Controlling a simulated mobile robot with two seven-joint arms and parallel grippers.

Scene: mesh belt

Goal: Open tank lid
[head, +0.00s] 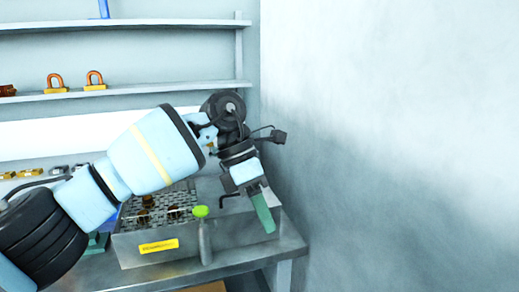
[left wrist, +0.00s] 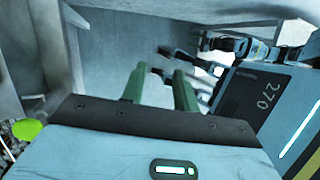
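The tank (head: 130,245) is a grey metal box on a metal bench, with a yellow label on its front. A perforated mesh surface (head: 184,196) shows at its left, with a few small brown parts on it. A plain grey top section lies to the right, partly hidden by my arm, so I cannot tell the lid's edges. My left gripper (head: 264,212) hangs over the tank's right end, green fingers pointing down. In the left wrist view its fingers (left wrist: 158,88) are apart with nothing between them. My right gripper is not clearly seen.
A green knob (head: 200,211) tops a grey post at the tank's front; it also shows in the left wrist view (left wrist: 27,129). A wall (head: 400,130) stands close on the right. Shelves (head: 150,88) with orange padlock-shaped items (head: 95,80) are behind.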

